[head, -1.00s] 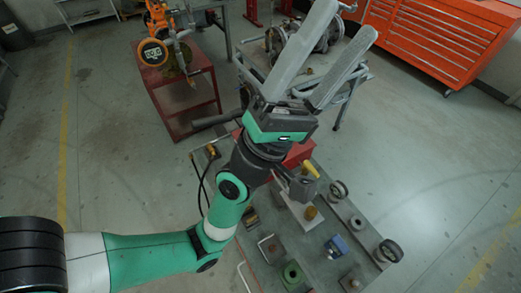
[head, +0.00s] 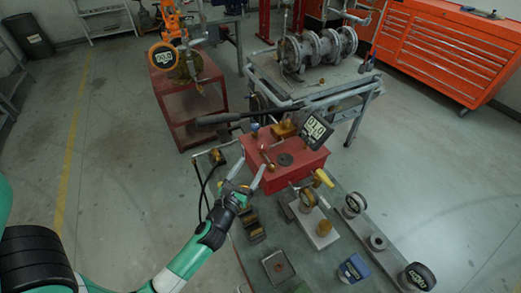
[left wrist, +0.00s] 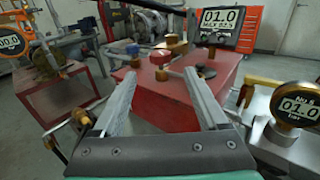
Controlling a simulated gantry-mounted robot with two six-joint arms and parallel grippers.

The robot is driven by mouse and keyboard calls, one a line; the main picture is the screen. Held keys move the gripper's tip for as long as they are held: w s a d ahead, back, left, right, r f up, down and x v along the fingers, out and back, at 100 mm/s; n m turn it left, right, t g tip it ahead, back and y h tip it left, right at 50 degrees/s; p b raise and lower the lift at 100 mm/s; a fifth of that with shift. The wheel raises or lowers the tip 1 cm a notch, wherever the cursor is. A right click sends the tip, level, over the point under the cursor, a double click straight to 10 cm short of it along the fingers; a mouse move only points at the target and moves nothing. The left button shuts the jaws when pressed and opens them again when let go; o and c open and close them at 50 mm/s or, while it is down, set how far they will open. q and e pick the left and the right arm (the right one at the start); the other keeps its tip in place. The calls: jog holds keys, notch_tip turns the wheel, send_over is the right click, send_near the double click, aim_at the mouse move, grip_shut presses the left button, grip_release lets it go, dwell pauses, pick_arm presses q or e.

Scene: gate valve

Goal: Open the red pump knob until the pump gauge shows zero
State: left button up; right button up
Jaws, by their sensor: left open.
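The red pump (head: 297,172) sits on the bench in the head view and fills the middle of the left wrist view (left wrist: 175,105). The small red knob (left wrist: 160,58) stands on a brass fitting at its near corner, beside a blue knob (left wrist: 132,49). The pump gauge (head: 317,129) is a black digital display; in the left wrist view (left wrist: 218,22) it reads 01.0. My left gripper (head: 245,172) is open and empty, at the pump's near left side. In the left wrist view the red knob appears between and beyond its fingertips (left wrist: 159,78), apart from them.
A long dark lever (head: 245,115) extends left above the pump. A yellow handle (head: 323,177) and round gauges (head: 353,204) stand to the right. The grey bench (head: 340,186) holds several fittings. A red cart (head: 190,105) and a flanged valve assembly (head: 318,50) stand behind.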

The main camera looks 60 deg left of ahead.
aim_at(261, 150)
pick_arm(q)
jog(key=x, duration=0.8)
jog(key=shift+w+a+b, duration=0.15)
jog(key=shift+w+b, duration=0.05)
jog(key=shift+b, duration=0.2)
grip_shut()
